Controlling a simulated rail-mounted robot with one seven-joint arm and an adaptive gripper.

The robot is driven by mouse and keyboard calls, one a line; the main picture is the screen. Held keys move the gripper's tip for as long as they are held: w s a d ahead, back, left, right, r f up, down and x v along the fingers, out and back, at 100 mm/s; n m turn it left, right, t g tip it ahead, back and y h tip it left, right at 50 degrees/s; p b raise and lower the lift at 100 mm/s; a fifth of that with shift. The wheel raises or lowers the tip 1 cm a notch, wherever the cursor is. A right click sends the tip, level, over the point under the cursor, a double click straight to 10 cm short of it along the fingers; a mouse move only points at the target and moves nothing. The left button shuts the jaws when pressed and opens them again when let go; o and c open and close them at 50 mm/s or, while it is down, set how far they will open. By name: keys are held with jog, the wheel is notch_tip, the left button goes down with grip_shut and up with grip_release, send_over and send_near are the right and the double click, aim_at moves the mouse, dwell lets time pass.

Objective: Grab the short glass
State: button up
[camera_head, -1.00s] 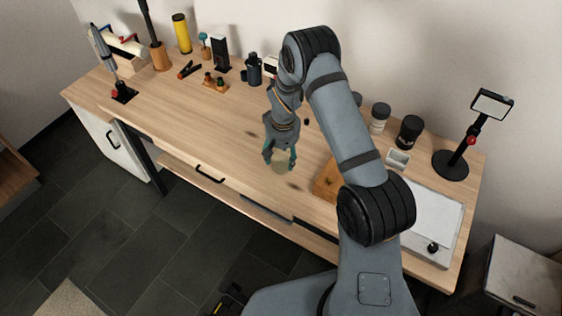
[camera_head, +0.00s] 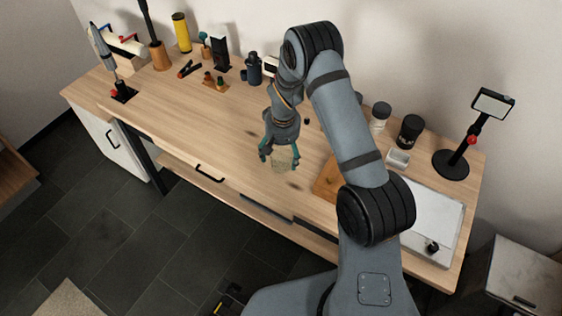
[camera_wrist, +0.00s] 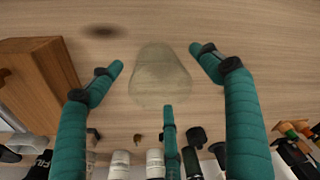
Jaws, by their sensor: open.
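The short glass (camera_head: 283,160) is a pale, see-through cup on the table near its front edge. In the wrist view the glass (camera_wrist: 160,75) stands in the middle, between and beyond the tips of my teal fingers. My gripper (camera_head: 279,159) is open above and around the glass in the head view; it also shows in the wrist view (camera_wrist: 158,75). One finger is on each side with a gap to the glass, and another finger points at it from below in the picture. I cannot tell whether that finger touches it. The glass looks empty.
A wooden box or board (camera_head: 326,182) lies right of the glass; its side shows in the wrist view (camera_wrist: 38,85). Jars (camera_head: 410,131), a lamp-like stand (camera_head: 457,160) and a white tray (camera_head: 432,215) are further right. Several items line the back. The table's left middle (camera_head: 180,120) is clear.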

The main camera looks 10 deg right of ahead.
jog(key=r, duration=0.3)
jog(key=s+r+b, duration=0.1)
jog(key=r, duration=0.2)
jog(key=s+r+b, duration=0.1)
jog(key=r, duration=0.2)
jog(key=shift+a, duration=0.4)
